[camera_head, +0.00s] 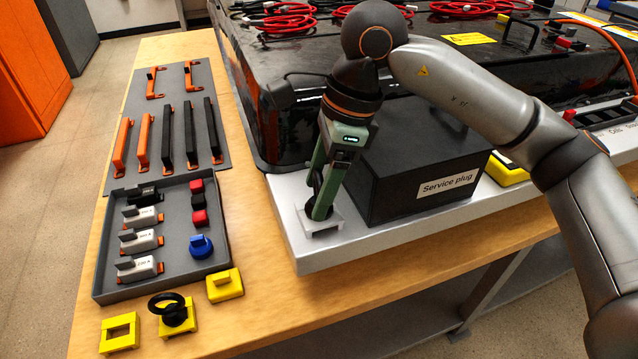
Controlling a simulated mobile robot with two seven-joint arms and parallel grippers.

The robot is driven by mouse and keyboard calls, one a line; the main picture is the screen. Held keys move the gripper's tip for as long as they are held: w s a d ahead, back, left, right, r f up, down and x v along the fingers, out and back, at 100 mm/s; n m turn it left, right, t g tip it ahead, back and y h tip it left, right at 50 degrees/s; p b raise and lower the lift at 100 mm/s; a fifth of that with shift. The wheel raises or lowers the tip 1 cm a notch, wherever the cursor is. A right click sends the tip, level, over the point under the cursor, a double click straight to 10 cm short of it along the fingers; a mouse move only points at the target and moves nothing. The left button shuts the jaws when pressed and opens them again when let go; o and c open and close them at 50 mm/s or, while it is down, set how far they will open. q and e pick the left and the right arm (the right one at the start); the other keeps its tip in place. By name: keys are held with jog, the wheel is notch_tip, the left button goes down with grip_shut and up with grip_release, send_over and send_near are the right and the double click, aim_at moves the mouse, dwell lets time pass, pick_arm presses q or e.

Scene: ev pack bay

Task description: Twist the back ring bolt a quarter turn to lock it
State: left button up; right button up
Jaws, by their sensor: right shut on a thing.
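The back ring bolt (311,187) is black and stands in a small pale bracket (320,222) on the silver ledge of the battery pack. My right gripper (321,208) comes down over it from above, with green fingers reaching almost to the bracket. The fingers are shut on the ring bolt and hide much of it; only part of the black ring shows at their left side. I cannot tell the bolt's turn angle. My left gripper is not in view.
A black box labelled "Service plug" (420,165) stands close to the right of the gripper. Another black ring bolt (173,312) stands in a yellow block at the table's front. A grey tray (165,287) holds fuses and caps. Red cables (287,18) lie on the pack.

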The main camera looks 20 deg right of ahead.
jog(key=shift+n+g, duration=0.4)
jog(key=shift+n, duration=0.7)
jog(key=o, duration=1.6)
jog(key=shift+c, duration=0.2)
